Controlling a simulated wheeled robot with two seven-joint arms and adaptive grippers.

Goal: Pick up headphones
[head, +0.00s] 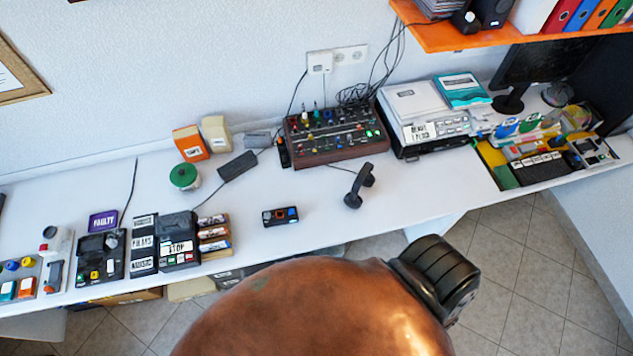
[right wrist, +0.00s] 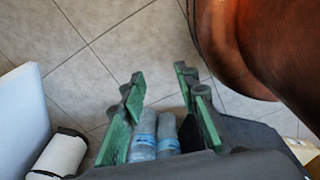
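A black curved thing with two rounded ends (head: 359,185) stands on the white desk, right of the middle in the head view. It could be the headphones or a phone handset; I cannot tell which. My right gripper (right wrist: 161,112) shows in the right wrist view, with its two green-padded fingers wide apart and nothing held between them. It is over the tiled floor, and the black thing is not in that view. My left gripper is not in view.
The white desk (head: 330,215) is clear around the black thing. A small black device (head: 280,216) lies to its left and a mixer (head: 335,135) stands behind it. An orange shelf (head: 450,38) overhangs at upper right. Clear bottles (right wrist: 143,143) are below my right gripper.

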